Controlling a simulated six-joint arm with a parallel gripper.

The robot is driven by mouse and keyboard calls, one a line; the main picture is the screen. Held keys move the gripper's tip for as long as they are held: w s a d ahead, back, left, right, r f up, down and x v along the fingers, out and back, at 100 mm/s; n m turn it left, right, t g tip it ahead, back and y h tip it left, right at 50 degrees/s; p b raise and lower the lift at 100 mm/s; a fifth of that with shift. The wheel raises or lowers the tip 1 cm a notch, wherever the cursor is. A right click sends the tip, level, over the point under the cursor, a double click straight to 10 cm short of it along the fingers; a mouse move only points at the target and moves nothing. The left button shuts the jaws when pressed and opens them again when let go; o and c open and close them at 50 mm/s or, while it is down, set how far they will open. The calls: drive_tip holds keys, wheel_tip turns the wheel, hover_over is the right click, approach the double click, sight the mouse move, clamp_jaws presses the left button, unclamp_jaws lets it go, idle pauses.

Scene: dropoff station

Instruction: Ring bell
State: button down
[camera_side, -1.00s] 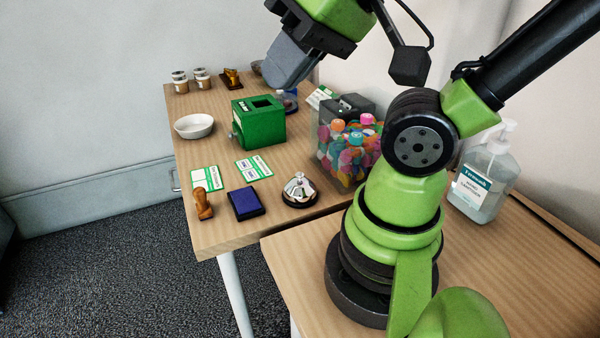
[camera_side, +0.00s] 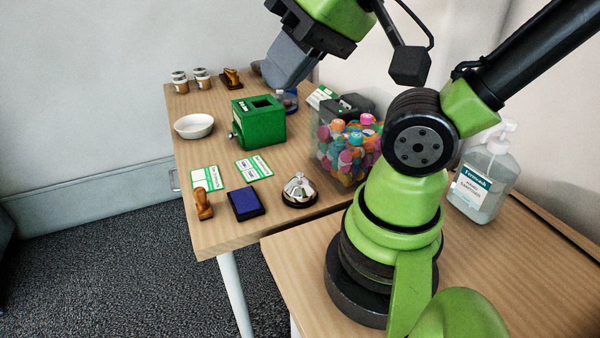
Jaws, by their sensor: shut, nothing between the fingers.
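The bell (camera_side: 299,189) is a silver dome with a small knob on top and a black base. It stands upright near the front of the wooden table, right of the blue ink pad. My gripper (camera_side: 277,84) is shut with nothing in it. It is high in the picture, above the far part of the table, well apart from the bell. Nothing covers the bell in this view.
A blue ink pad (camera_side: 245,203) and a wooden stamp (camera_side: 203,204) lie left of the bell. A clear bin of colourful bottles (camera_side: 347,150) stands behind it. A green box (camera_side: 258,121), white bowl (camera_side: 194,126) and cards (camera_side: 254,167) are farther back.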

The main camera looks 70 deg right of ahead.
drive_tip(key=shift+w, duration=0.1)
idle(0.5)
drive_tip(key=m+g+y, duration=0.5)
drive_tip(key=m+g, duration=0.1)
drive_tip(key=m, duration=1.8)
hover_over(297, 174)
wheel_tip(297, 174, down, 14)
drive_tip(key=shift+d+f+m, duration=0.1)
drive_tip(key=shift+f+m, duration=0.1)
drive_tip(key=shift+m, duration=0.2)
drive_tip(key=shift+f, duration=4.4)
drive_tip(key=shift+f, duration=0.4)
